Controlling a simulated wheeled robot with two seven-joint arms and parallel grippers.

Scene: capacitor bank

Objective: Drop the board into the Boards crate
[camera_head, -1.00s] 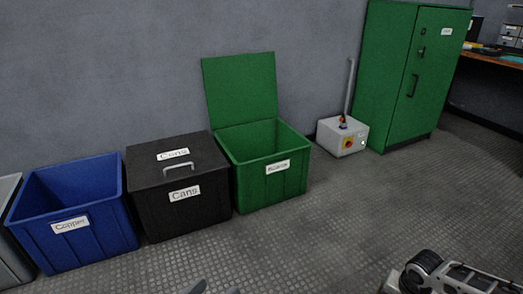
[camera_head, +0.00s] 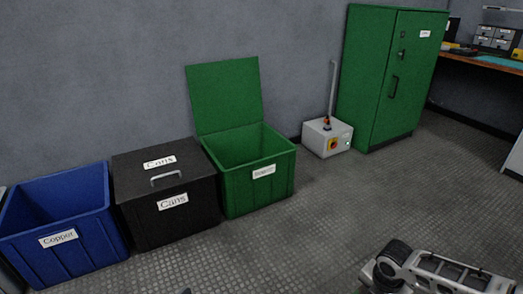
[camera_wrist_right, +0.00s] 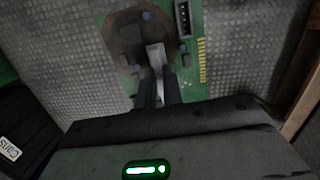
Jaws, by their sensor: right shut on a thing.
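The green crate (camera_head: 255,190) stands against the wall with its green lid (camera_head: 224,95) raised and its inside looking empty. Its front label is too blurred to read. In the right wrist view, my right gripper (camera_wrist_right: 157,85) is shut on a green circuit board (camera_wrist_right: 215,75) with gold contacts and a dark brown patch. Floor shows around the board; no crate is under it. In the head view, the board and right gripper are out of frame. A dark tip at the bottom edge may be my left gripper (camera_head: 186,291); its jaws cannot be seen.
Left of the green crate stand a closed black Cans bin (camera_head: 168,200) and an open blue Copper crate (camera_head: 60,220). The floor (camera_head: 300,235) before the green crate is clear.

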